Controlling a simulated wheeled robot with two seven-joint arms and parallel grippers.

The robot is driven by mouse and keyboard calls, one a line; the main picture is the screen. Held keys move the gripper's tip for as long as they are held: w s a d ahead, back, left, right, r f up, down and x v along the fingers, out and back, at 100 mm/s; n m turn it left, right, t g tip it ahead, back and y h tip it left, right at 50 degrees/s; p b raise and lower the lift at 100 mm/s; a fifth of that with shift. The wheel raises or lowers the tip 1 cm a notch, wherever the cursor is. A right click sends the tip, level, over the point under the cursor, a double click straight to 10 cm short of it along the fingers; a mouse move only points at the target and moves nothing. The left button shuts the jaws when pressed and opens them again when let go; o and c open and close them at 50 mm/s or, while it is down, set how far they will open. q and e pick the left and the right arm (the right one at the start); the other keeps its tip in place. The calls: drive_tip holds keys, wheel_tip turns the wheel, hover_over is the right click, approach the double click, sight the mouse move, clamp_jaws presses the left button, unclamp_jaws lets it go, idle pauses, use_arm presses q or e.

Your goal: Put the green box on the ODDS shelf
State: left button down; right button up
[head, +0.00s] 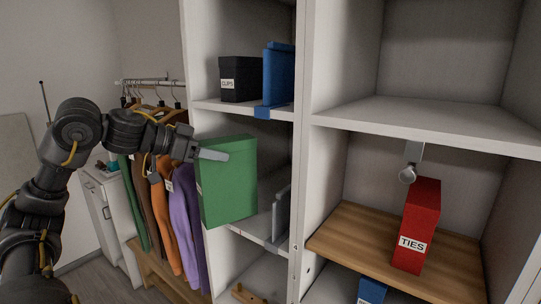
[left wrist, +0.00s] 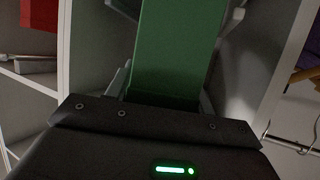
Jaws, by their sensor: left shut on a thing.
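The green box (head: 229,182) is upright at the front opening of the left column's middle compartment. My left gripper (head: 212,155) is shut on it near its top edge. In the left wrist view the green box (left wrist: 178,45) stands between the fingers. No ODDS label is readable; the tag on the lip of the middle-left shelf (head: 262,228) is too small to read. My right gripper is not in view.
A grey upright item (head: 281,212) stands in the middle-left compartment. Above are a black CLIPS box (head: 240,80) and a blue box (head: 279,75). A red TIES box (head: 417,225) stands on the wooden shelf (head: 350,228) at right. Clothes (head: 185,215) hang at left. The upper-right compartment is empty.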

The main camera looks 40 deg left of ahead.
sight(236, 138)
use_arm(q)
drive_tip(key=w+d+p, duration=0.1)
drive_tip(key=w+p, duration=0.1)
drive_tip(key=w+d+r+p, duration=0.1)
drive_tip(key=w+p, duration=0.1)
drive_tip(key=w, duration=0.1)
drive_tip(key=w+d+p, duration=0.1)
drive_tip(key=w+p, duration=0.1)
drive_tip(key=p, duration=0.1)
drive_tip(key=shift+w+r, duration=0.25)
drive_tip(key=shift+r, duration=0.05)
drive_tip(key=f+p+x, duration=0.1)
drive_tip(key=p+x, duration=0.3)
drive_tip(key=x, duration=0.4)
drive_tip(key=shift+s+a+f, duration=0.15)
drive_tip(key=shift+s+f, duration=0.2)
drive_tip(key=shift+f, duration=0.2)
drive_tip(key=c, duration=0.6)
unclamp_jaws()
